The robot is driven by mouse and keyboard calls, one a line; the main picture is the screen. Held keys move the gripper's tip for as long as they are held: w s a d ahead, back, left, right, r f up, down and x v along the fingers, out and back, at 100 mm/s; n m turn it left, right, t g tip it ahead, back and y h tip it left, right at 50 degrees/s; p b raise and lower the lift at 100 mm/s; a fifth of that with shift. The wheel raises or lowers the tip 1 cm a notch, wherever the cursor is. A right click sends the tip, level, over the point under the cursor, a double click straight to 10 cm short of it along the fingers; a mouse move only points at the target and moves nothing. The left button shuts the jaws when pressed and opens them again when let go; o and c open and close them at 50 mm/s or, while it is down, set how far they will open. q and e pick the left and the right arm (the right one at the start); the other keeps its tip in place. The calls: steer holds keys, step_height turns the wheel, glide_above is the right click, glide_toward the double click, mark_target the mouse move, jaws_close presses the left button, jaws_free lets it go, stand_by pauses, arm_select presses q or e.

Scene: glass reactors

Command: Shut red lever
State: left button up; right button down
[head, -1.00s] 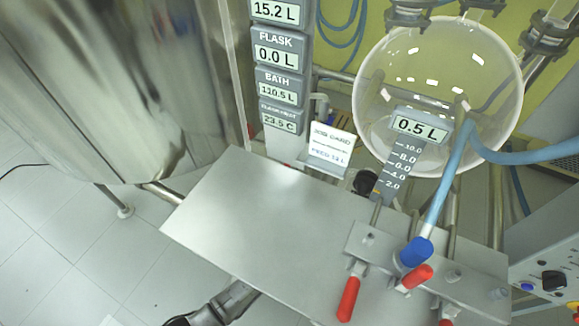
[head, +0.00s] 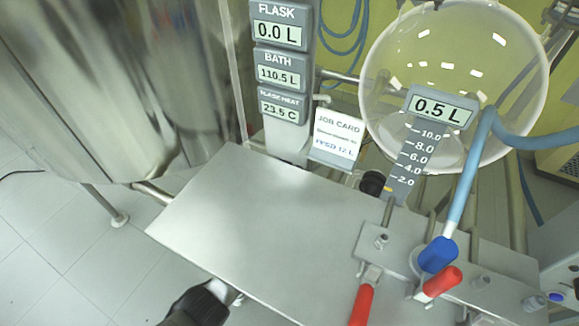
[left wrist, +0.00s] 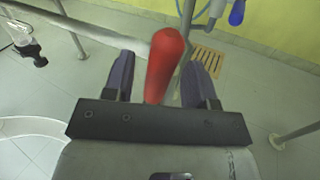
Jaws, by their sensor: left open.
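A red lever handle (left wrist: 165,62) stands between the two dark fingers of my left gripper (left wrist: 158,80) in the left wrist view. The fingers are apart, one on each side of the handle, with gaps showing. In the head view, one red lever (head: 362,304) hangs at the front of the metal bracket, and a second red lever (head: 440,282) lies to its right beside a blue handle. I cannot tell which red lever the wrist view shows. My left gripper's fingers do not show in the head view; only a dark part of my arm shows at the bottom.
A metal plate (head: 240,205) spans the middle. The round glass flask (head: 450,70) and a blue hose (head: 540,140) are at the upper right. A job card (head: 337,138) stands by the display column (head: 282,65). A large steel vessel (head: 110,90) fills the left.

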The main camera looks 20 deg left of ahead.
arm_select(q)
steer(key=shift+w+a, duration=0.2)
steer(key=shift+w, duration=0.3)
jaws_close()
stand_by(0.3)
